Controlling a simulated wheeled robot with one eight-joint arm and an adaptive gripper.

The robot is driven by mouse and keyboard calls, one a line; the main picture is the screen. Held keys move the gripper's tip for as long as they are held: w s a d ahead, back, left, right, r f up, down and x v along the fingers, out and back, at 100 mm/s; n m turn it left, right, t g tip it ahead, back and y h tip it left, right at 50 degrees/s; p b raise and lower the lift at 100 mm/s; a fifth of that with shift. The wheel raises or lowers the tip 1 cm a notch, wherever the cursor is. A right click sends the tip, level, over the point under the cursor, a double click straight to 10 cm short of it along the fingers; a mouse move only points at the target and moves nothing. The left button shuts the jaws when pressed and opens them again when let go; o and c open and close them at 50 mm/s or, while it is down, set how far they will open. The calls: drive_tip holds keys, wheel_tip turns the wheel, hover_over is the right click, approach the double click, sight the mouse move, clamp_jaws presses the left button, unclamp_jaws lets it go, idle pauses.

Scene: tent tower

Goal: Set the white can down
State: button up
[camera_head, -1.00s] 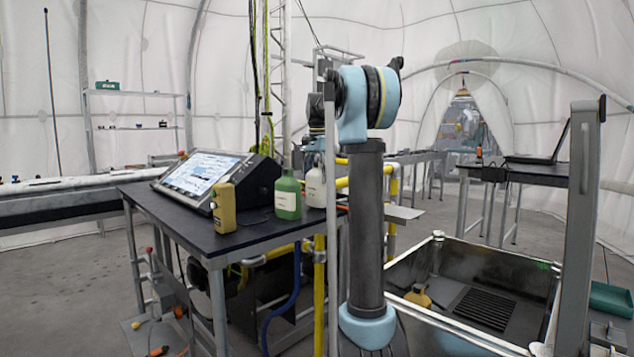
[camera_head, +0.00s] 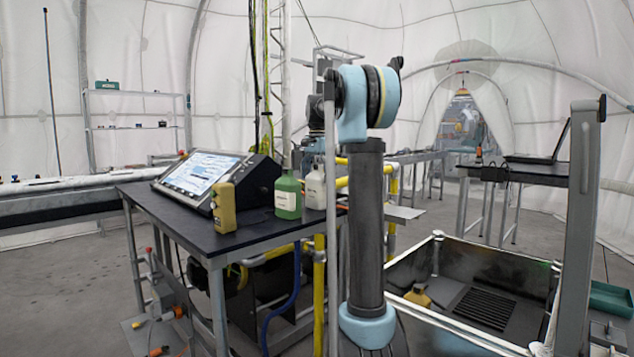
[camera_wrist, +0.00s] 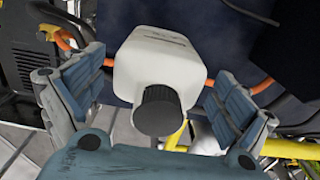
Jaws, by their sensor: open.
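The white can (camera_head: 315,188) stands upright on the dark tabletop (camera_head: 190,232), near its right end, just right of a green bottle (camera_head: 288,196). In the wrist view the white can (camera_wrist: 160,62) has its dark cap toward the camera. My gripper (camera_wrist: 160,75) is open, with one finger on each side of the can. A gap shows between the can and the right finger; the left finger is close to it, and contact cannot be told. In the head view my gripper is small and partly hidden by my arm.
A tilted screen (camera_head: 205,180) and a yellow bottle (camera_head: 224,207) stand on the same table, left of the green bottle. Yellow pipes (camera_head: 320,290) run beside the table. A dark open bin (camera_head: 490,270) with a yellow container (camera_head: 418,296) stands at right.

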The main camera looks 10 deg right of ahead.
wheel_tip(320, 180, up, 12)
drive_tip(key=shift+f, duration=0.1)
drive_tip(key=s+f+n+t, duration=0.1)
drive_tip(key=s+f+n, duration=0.2)
drive_tip(key=s+f, duration=0.8)
drive_tip(key=s+f+n, duration=0.3)
drive_tip(key=s+f, duration=0.4)
drive_tip(key=s, duration=0.7)
drive_tip(key=s+f+n, duration=0.2)
drive_tip(key=s+f, duration=0.7)
drive_tip(key=f, duration=0.3)
drive_tip(key=s+f+n+t, duration=0.1)
drive_tip(key=s+f+n, duration=0.2)
drive_tip(key=s+f, duration=0.6)
wheel_tip(320, 180, down, 4)
drive_tip(key=shift+s+r, duration=0.2)
drive_tip(key=shift+s, duration=0.2)
